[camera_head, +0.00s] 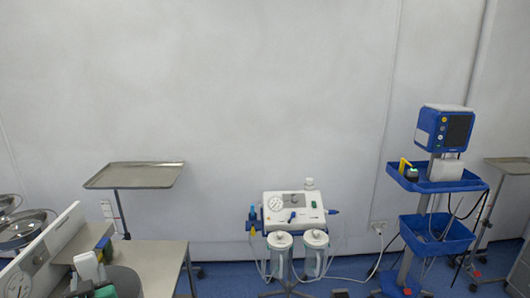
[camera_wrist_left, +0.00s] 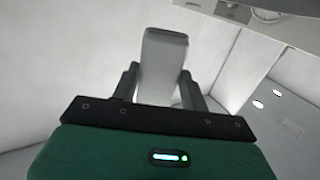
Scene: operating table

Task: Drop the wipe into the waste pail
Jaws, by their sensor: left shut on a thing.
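My left gripper (camera_head: 87,273) is at the bottom left of the head view, over the near side of the metal table. It is shut on the wipe (camera_head: 86,265), a pale grey-white piece standing up between the fingers. In the left wrist view the wipe (camera_wrist_left: 163,60) sticks out beyond the dark fingertips of the left gripper (camera_wrist_left: 160,85). A dark grey rounded thing (camera_head: 125,281) shows just right of the gripper, cut by the lower edge; I cannot tell whether it is the waste pail. My right gripper is not in view.
The metal table (camera_head: 160,262) has a bare part right of the gripper. A white device with a gauge (camera_head: 38,255) and metal bowls (camera_head: 25,228) stand left. A tray stand (camera_head: 135,176), a suction unit (camera_head: 293,212) and a blue monitor cart (camera_head: 437,185) stand further back.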

